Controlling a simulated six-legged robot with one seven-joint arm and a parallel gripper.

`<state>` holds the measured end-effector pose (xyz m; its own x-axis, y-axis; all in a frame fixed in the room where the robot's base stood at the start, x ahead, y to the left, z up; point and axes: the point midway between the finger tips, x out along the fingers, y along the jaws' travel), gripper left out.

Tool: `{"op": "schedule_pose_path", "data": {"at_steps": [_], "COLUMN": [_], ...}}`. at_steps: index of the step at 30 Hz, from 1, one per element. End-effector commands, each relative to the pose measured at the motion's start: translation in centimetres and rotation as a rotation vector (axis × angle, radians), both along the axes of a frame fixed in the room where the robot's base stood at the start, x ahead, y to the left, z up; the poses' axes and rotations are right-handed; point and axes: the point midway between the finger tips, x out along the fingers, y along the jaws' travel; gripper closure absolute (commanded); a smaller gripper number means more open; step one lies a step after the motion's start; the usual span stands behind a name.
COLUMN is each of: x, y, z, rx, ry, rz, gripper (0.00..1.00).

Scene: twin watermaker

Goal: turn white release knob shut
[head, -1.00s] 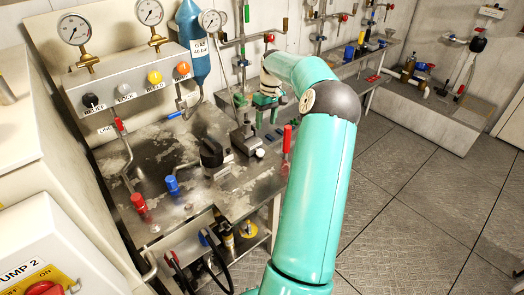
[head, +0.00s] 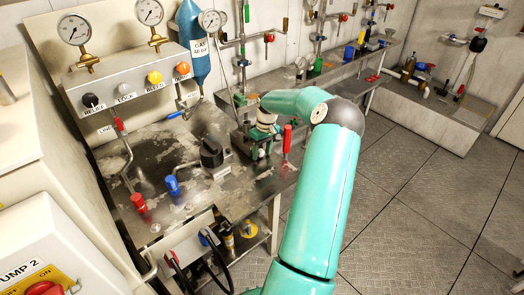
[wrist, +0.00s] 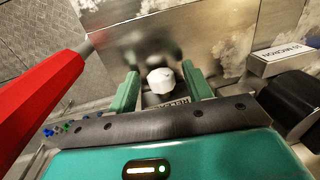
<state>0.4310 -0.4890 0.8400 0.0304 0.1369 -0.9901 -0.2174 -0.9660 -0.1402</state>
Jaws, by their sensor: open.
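The white release knob (wrist: 160,81) shows in the wrist view, between the two green fingers of my gripper (wrist: 161,88). The fingers stand open, one on each side, with a visible gap on both sides. Behind the knob is a blurred dark metal part, and a partly covered label sits just below it. I cannot tell the knob's turn angle.
A red lever handle (head: 287,140) stands close right of my gripper; it also fills the wrist view's left side (wrist: 45,100). A black rotary switch (head: 211,154) is left of it. Blue (head: 172,186) and red (head: 139,203) valve handles lie further left. Open floor is at right.

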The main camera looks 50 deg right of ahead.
Motion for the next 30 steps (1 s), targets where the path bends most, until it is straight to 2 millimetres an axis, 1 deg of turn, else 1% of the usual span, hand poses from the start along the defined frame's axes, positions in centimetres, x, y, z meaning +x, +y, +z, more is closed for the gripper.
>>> {"op": "schedule_pose_path", "data": {"at_steps": [4, 5, 9, 11, 12, 16, 24, 30], "x": [0.0, 0.0, 0.0, 0.01, 0.0, -0.01, -0.01, -0.01], "y": [0.01, 0.0, 0.0, 0.0, 0.0, -0.07, -0.26, -0.26], "z": [0.02, 0.03, 0.04, 0.05, 0.05, 0.01, -0.01, 0.05], "rx": [0.0, 0.0, 0.0, 0.0, 0.0, 0.016, 0.126, 0.129], "ry": [0.0, 0.0, 0.0, 0.0, 0.0, -0.003, -0.029, -0.031], "rz": [0.0, 0.0, 0.0, 0.0, 0.0, -0.003, -0.002, -0.001], "gripper": [0.5, 0.52, 0.79, 0.91, 0.95, 0.95, 0.95, 0.95]}}
